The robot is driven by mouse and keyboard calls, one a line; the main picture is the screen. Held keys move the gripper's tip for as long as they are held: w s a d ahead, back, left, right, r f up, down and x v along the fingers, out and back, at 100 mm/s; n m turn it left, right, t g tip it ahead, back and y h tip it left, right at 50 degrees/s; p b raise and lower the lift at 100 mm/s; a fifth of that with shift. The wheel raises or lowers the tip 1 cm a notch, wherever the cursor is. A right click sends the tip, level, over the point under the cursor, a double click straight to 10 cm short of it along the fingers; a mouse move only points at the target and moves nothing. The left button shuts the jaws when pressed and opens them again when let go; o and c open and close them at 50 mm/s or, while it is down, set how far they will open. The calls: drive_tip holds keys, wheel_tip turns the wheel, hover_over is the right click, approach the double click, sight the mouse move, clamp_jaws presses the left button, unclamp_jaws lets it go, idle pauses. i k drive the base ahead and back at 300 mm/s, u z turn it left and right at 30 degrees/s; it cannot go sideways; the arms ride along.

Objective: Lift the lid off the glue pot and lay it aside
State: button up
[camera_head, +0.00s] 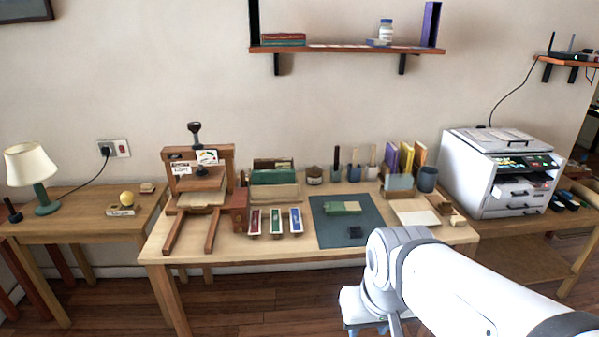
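A small brown jar with a pale label and a dark top (314,175) stands at the back of the middle table, between a green box and several small cups. It looks like the glue pot with its lid on, but it is too small to be sure. My arm comes in from the lower right. My gripper (366,328) is at the bottom edge, in front of the table and well short of the jar. Its fingers are mostly cut off by the frame, so I cannot tell their opening or whether they hold anything.
A wooden press (200,180) stands left on the table (285,248). A dark mat (338,235) carries a green book (343,208). Brush cups (354,173) stand right of the jar. A printer (500,170) stands far right.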

sight(313, 171)
drive_tip(key=k, duration=1.3)
drive_tip(key=u, duration=0.6)
drive_tip(key=i, duration=2.7)
drive_tip(key=z, duration=0.65)
drive_tip(key=i, duration=0.45)
drive_tip(key=z, duration=0.4)
drive_tip(key=k, duration=0.75)
drive_tip(key=z, duration=0.2)
drive_tip(key=i, duration=0.7)
